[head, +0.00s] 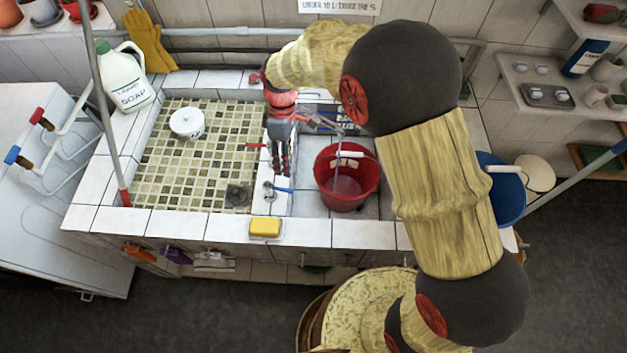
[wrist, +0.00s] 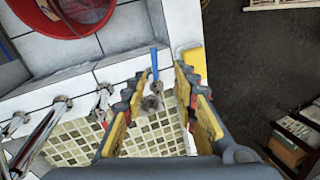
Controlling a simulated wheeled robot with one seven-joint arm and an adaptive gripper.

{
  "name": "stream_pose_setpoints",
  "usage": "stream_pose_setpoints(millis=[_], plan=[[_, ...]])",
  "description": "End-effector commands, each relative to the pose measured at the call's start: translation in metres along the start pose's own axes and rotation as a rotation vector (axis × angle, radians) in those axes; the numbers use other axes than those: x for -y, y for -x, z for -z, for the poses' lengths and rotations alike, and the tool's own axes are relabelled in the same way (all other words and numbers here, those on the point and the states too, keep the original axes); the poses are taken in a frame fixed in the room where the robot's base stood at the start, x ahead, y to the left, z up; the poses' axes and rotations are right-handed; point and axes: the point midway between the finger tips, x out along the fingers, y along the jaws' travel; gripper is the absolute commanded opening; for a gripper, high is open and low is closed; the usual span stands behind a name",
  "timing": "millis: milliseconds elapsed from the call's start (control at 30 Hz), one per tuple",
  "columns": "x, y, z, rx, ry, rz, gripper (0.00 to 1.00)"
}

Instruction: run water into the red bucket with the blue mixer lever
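The red bucket (head: 362,190) stands in the right basin, with a white grip on its handle; its side also shows in the wrist view (wrist: 70,22). The blue mixer lever (head: 284,190) sticks out to the right from a metal tap body (head: 268,190) on the divider between the basins. My gripper (head: 280,172) points down just behind the lever. In the wrist view my gripper (wrist: 157,88) is open, and the blue lever (wrist: 155,64) appears between its fingers. Contact is not clear. A thin grey line drops into the bucket; I cannot tell spout from water.
A yellow sponge (head: 265,227) lies on the front ledge near the lever. A red lever (head: 256,145) is behind, left of my gripper. The left mosaic basin (head: 180,165) holds a white round container (head: 187,123). A blue bucket (head: 507,190) is at the right.

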Motion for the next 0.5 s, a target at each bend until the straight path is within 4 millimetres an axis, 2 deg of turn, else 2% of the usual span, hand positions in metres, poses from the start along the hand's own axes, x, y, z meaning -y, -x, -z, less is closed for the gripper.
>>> stream_pose_setpoints(millis=[133,233,333,500], plan=[[0.005,-0.017,-0.002,0.013,-0.004,0.018,0.29],[-0.001,-0.032,0.001,-0.009,-0.003,-0.009,0.29],[-0.007,-0.038,0.005,-0.029,0.002,-0.035,0.29],[-0.008,-0.059,0.005,-0.029,0.005,-0.035,0.29]])
